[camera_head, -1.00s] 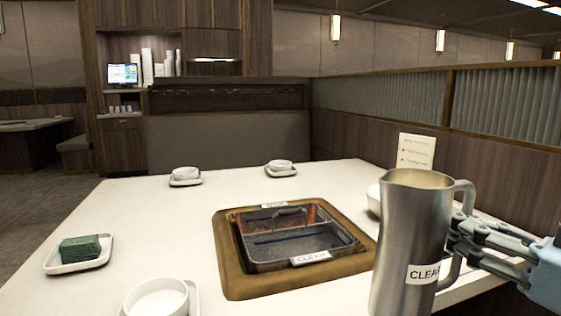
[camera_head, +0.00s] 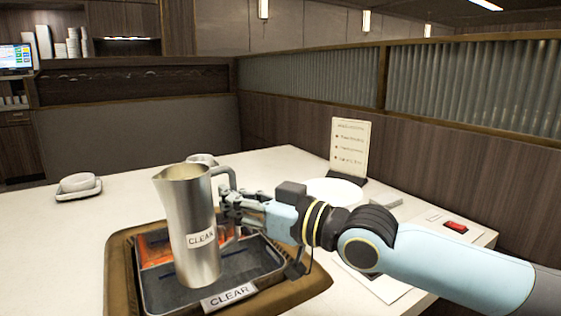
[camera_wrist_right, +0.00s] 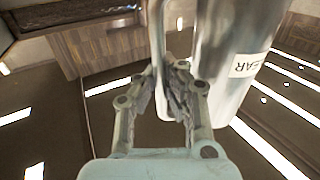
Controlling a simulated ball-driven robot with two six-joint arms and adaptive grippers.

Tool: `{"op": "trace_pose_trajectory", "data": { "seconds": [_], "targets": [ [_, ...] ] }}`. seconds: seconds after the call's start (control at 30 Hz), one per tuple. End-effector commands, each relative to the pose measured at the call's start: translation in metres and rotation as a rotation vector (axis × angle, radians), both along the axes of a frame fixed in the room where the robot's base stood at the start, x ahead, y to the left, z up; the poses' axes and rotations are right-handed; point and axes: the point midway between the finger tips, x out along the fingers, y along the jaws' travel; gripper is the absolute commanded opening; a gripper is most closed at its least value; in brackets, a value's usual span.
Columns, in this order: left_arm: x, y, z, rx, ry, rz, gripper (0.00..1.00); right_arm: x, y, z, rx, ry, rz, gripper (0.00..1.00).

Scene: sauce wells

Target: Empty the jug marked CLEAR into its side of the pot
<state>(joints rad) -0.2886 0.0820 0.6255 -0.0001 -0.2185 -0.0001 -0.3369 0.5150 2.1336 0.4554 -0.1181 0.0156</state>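The steel jug marked CLEAR (camera_head: 190,215) is in front of the pot in the head view and overlaps it, its spout to the left and its body nearly upright. My right gripper (camera_head: 233,207) is shut on its handle at the right. The wrist view shows the fingers (camera_wrist_right: 170,88) around the handle beside the jug body (camera_wrist_right: 225,60). The divided pot (camera_head: 262,282) sits in a brown surround. Its near side, by the CLEAR plate (camera_head: 229,295), looks dark grey; orange-red shows on the far side. The jug hides part of the divider. My left gripper is out of view.
A white plate (camera_head: 335,190) and an upright menu card (camera_head: 349,148) stand behind my right arm. A red-topped item (camera_head: 456,227) lies at the right. A bowl on a saucer (camera_head: 80,187) is at the left. White table is bare left of the pot.

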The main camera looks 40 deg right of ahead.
Motion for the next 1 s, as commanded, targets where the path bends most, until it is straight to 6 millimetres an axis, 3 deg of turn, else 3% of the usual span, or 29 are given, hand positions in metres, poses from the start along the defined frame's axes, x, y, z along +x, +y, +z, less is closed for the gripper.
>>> {"op": "trace_pose_trajectory", "data": {
  "seconds": [0.1,0.2,0.47,0.7,1.0],
  "targets": [
    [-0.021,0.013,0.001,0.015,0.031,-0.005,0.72,0.004,-0.011,-0.001,-0.004,-0.005,-0.031,0.0],
    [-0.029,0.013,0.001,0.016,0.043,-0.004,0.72,0.007,-0.021,-0.004,-0.005,-0.004,-0.056,0.0],
    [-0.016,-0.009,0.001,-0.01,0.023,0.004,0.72,0.016,-0.058,-0.007,-0.006,-0.003,-0.148,0.0],
    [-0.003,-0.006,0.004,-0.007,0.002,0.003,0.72,0.033,-0.125,0.01,-0.007,-0.005,-0.264,0.0],
    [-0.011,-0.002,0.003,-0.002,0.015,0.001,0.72,0.037,-0.144,0.013,-0.032,0.002,-0.268,0.0]
  ]
}}
